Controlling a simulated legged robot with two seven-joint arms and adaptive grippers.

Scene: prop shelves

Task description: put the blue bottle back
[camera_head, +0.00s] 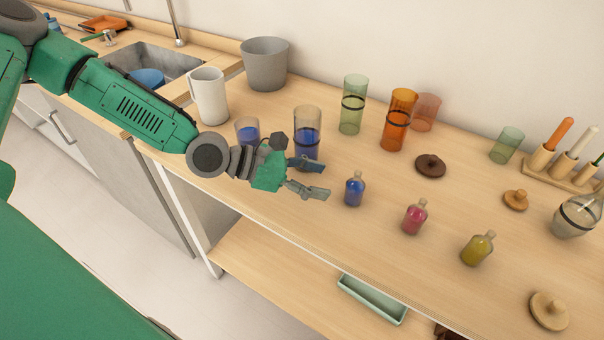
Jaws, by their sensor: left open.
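The blue bottle (354,190) is small, with a pale stopper, and stands upright on the wooden counter (300,215) near the middle of the view. My left gripper (324,178) is open and empty just to the left of the bottle. Its two fingers point right toward the bottle, and a small gap seems to remain between them and the glass. A pink bottle (415,217) and a yellow bottle (478,248) stand in a row to the right of the blue one. My right gripper does not show.
Behind my gripper stand a tall glass with blue contents (307,130) and a shorter one (247,130). Green (352,105) and orange (397,120) glasses stand farther back. A white pitcher (208,97) and grey bucket (265,64) are at the left. A pale green tray (372,298) lies on the lower shelf.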

